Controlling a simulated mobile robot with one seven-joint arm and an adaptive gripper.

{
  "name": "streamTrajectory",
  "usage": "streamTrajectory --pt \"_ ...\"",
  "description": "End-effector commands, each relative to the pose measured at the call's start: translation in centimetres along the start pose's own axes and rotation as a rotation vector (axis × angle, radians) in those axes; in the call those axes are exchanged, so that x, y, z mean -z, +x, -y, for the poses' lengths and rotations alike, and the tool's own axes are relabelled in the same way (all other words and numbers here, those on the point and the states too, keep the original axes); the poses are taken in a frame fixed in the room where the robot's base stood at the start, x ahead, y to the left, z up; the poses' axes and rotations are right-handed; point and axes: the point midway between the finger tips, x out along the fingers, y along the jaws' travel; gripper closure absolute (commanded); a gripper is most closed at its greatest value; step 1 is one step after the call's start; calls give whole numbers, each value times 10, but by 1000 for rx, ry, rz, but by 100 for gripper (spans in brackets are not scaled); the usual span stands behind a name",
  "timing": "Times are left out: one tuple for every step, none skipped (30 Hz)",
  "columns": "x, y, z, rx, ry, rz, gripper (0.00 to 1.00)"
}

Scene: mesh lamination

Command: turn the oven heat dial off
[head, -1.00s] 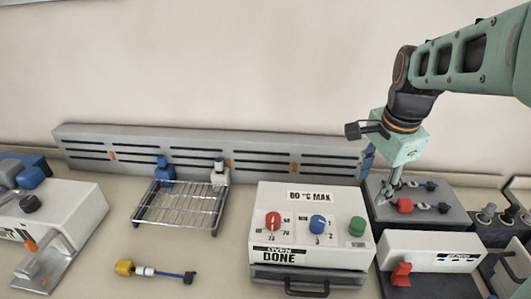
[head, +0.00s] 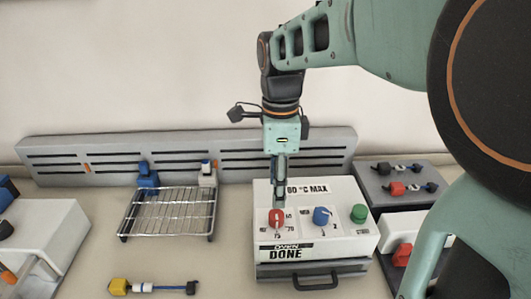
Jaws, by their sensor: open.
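The white oven (head: 345,236) stands at the middle right, with a "60 °C MAX" label, a "DONE" label and a handle at its front. Its red dial (head: 276,219) has numbers around it and sits left of a blue dial (head: 321,216) and a green button (head: 358,213). My gripper (head: 280,203) points down over the oven's left part, just above and behind the red dial in the head view. It is open and holds nothing. Whether a fingertip touches the red dial cannot be told. My gripper hides part of the top label.
A yellow-ended tool (head: 119,287) lies in front. A dark tray (head: 398,177) with small parts is at the right. My arm covers the right side.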

Motion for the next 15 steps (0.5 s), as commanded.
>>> streamTrajectory --pt "0 12 -1 -5 0 -1 56" --pt "0 18 -1 -5 0 -1 56" --pt "0 26 -1 -6 -1 -1 56" --pt "1 32 -1 -5 -1 -1 56" --pt "1 38 -1 -5 -1 -1 56" --pt "1 45 -1 -5 0 -1 56" --pt "1 50 -1 -4 0 -1 56" --pt "1 56 -1 -5 0 -1 56" --pt "1 61 -1 -3 0 -1 56" --pt "1 65 0 -3 0 -1 56" --pt "1 69 -1 -3 0 -1 56" --pt "1 73 0 -2 0 0 56" --pt "0 76 0 -3 0 0 56" --pt "0 78 0 -2 0 0 56" --pt "0 80 0 -1 0 0 56"
